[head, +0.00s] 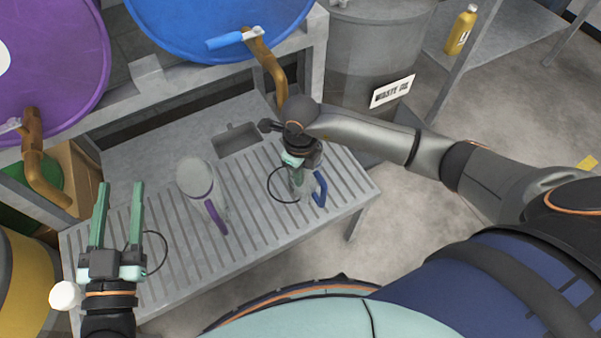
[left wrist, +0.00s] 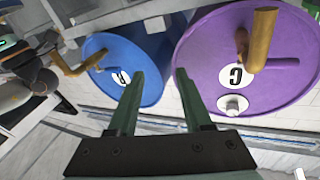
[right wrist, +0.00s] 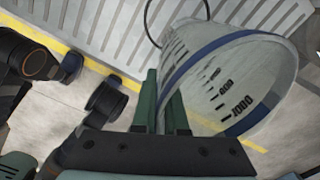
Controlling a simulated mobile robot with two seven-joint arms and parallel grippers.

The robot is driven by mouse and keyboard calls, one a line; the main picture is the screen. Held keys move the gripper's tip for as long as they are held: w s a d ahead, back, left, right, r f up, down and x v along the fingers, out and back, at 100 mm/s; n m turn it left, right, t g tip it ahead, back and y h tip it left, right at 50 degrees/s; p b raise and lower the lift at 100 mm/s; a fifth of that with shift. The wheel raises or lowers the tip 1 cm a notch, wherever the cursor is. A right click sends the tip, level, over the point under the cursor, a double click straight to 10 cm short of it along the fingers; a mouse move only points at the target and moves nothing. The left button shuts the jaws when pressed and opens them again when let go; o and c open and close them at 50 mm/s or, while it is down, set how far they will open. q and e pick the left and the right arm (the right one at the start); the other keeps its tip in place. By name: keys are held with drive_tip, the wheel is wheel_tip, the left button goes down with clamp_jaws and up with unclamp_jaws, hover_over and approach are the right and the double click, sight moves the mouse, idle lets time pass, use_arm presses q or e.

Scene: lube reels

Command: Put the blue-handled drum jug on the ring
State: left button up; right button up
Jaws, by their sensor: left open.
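The blue-handled drum jug (head: 308,185) is at the right end of the slatted bench in the head view, its blue handle on the right side. In the right wrist view the pale jug (right wrist: 235,85) shows a blue rim band and volume marks, and looks tilted. My right gripper (head: 296,163) is at its rim, its narrowly spaced fingers (right wrist: 163,100) around the wall. A thin black ring (head: 268,188) lies at the jug's left; I cannot tell whether the jug touches the bench. My left gripper (head: 119,215) is open and empty over the bench's left end.
A purple-handled jug (head: 195,178) stands mid-bench. Another black ring (head: 166,252) lies partly hidden by my left gripper. Blue (head: 205,25) and purple (head: 60,60) drums with brass taps overhang the back. A grey waste oil drum (head: 375,55) stands behind at right.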

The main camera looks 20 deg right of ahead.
drive_tip(key=o, duration=0.4)
drive_tip(key=shift+c, duration=0.2)
drive_tip(key=shift+r, duration=0.2)
